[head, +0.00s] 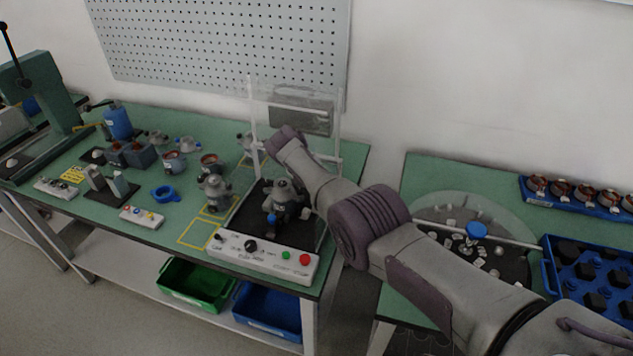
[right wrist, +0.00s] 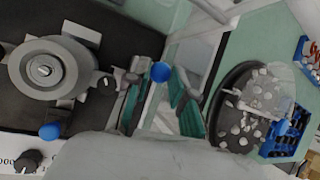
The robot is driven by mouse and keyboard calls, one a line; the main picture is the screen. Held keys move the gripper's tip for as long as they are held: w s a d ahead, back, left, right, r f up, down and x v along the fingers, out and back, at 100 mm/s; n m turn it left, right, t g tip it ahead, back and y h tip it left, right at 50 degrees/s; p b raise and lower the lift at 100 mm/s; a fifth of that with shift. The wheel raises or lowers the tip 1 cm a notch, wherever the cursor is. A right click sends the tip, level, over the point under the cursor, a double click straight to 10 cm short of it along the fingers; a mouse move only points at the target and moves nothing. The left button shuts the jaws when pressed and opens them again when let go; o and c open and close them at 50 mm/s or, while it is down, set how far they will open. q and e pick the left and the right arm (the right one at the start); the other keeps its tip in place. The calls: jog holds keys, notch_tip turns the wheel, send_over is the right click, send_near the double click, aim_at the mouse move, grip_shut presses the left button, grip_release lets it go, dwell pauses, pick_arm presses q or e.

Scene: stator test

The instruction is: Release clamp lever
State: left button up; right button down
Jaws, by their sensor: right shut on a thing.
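The test stand (head: 262,258) has a white front panel, a dark bed and a clear upright guard. A grey round stator housing (head: 284,192) sits on the bed; it also shows at left in the right wrist view (right wrist: 45,70). A clamp lever with a blue ball knob (right wrist: 160,72) sticks out to the housing's right. My right gripper (right wrist: 158,86), with teal finger pads, is shut on this lever at the knob. A second blue knob (right wrist: 49,131) is at the housing's lower side. My right arm hides the gripper in the head view. My left gripper is out of view.
Stator parts and a blue ring (head: 165,194) lie on the green table left of the stand. A round part feeder (head: 470,213) and blue trays (head: 550,262) are on the right table. A gap separates the tables. Green (head: 195,284) and blue bins sit below.

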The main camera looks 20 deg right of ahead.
jog(key=shift+s+f, duration=0.1)
jog(key=shift+f, duration=0.05)
jog(key=c, duration=1.3)
grip_release()
jog(key=shift+c, duration=0.2)
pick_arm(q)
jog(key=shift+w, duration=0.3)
pick_arm(e)
jog(key=shift+o, duration=0.4)
jog(key=shift+d, duration=0.15)
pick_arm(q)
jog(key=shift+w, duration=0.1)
pick_arm(e)
jog(key=v, duration=0.7)
